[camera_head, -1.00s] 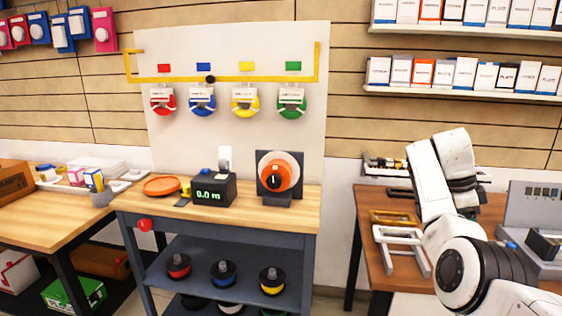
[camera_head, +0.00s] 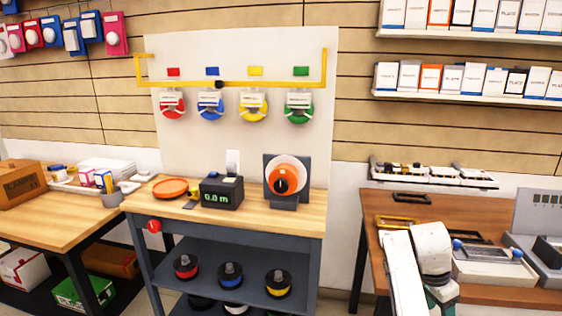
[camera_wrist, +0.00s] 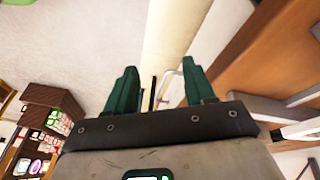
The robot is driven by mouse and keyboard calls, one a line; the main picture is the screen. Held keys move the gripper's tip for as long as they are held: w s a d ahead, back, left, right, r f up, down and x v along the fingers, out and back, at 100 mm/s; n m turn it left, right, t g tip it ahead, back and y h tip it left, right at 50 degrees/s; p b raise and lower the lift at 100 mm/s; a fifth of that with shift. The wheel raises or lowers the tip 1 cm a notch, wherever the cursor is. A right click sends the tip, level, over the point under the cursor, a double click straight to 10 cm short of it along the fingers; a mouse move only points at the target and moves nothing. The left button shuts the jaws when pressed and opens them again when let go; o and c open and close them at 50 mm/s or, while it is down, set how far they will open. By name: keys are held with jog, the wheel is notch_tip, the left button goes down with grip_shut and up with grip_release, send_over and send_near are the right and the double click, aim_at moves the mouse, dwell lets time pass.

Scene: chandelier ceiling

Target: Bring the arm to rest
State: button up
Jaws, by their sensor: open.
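My gripper (camera_wrist: 157,92) shows in the wrist view with two dark green fingers spread apart and nothing between them. Beyond the fingers are pale floor, a cream strip and a thin metal frame. In the head view my white arm (camera_head: 418,265) is low at the lower right, in front of the brown table (camera_head: 487,195). The fingers cannot be made out clearly in the head view.
A grey workbench (camera_head: 262,232) with a wooden top stands in the middle, bearing a black meter (camera_head: 222,192) and an orange dial device (camera_head: 286,182). Shelves of boxes (camera_head: 470,80) hang above.

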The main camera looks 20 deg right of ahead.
jog(key=s+a+f+n+t+p, duration=0.1)
jog(key=s+a+f+n, duration=0.4)
jog(key=s+a, duration=0.15)
jog(key=s+a+f+n+t+p, duration=0.1)
jog(key=s+a+f+n, duration=0.4)
jog(key=a, duration=0.3)
jog(key=s+a+r+n+t+y+p, duration=0.1)
jog(key=s+a+r+n+y, duration=0.1)
jog(key=s+a+n, duration=0.7)
jog(key=s+a+r, duration=0.1)
jog(key=s+a, duration=0.2)
jog(key=s, duration=0.2)
jog(key=shift+s+y, duration=0.4)
